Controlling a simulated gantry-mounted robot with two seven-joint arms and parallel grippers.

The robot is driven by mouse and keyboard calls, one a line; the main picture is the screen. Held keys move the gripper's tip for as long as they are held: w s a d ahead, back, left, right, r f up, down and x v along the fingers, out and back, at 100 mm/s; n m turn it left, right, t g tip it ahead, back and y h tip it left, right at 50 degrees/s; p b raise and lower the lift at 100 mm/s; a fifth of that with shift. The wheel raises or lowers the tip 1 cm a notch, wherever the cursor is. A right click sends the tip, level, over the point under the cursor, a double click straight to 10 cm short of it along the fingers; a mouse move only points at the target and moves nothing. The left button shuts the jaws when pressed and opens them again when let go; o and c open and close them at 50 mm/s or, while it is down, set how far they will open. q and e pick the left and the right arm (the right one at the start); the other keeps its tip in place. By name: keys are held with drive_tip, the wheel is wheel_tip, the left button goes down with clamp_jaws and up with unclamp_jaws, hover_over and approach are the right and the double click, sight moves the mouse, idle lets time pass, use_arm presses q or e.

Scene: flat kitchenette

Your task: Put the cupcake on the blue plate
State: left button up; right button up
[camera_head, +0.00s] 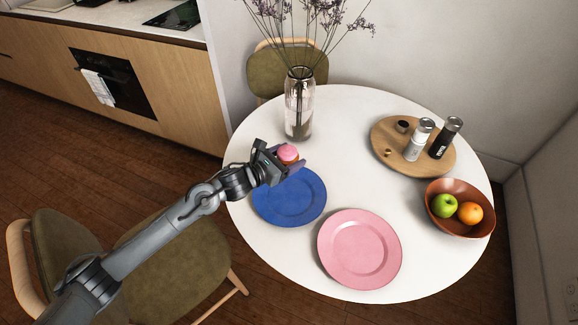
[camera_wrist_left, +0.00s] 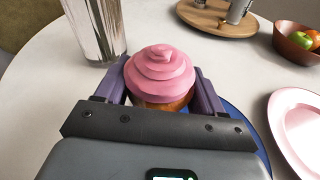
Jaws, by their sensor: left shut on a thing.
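The cupcake (camera_head: 288,153) has pink swirled frosting. My left gripper (camera_head: 283,164) is shut on it, and the wrist view shows the cupcake (camera_wrist_left: 161,75) between the two purple fingers. The blue plate (camera_head: 290,198) lies on the round white table. In the head view the cupcake appears over the far edge of this plate; I cannot tell how high it is held. In the wrist view the blue plate (camera_wrist_left: 250,125) is mostly hidden behind the gripper. My right gripper is not in view.
A glass vase (camera_head: 299,110) with dried flowers stands just behind the gripper. A pink plate (camera_head: 360,249) lies to the front right. A wooden tray (camera_head: 432,166) with shakers and a brown fruit bowl (camera_head: 459,225) are further right. Chairs surround the table.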

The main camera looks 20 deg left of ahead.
use_arm(q)
wheel_tip(320, 180, down, 3)
drive_tip(key=shift+f+b, duration=0.2)
drive_tip(key=shift+b, duration=0.35)
drive_tip(key=shift+d+f, duration=0.1)
drive_tip(key=shift+f, duration=0.1)
drive_tip(key=shift+f+b, duration=0.6)
drive_tip(key=o, duration=0.6)
drive_tip(key=shift+r, duration=0.15)
drive_tip(key=shift+r+p, duration=0.65)
drive_tip(key=shift+p, duration=0.1)
drive_tip(key=p+v, duration=0.2)
drive_tip(key=v, duration=1)
drive_tip(key=shift+f, duration=0.2)
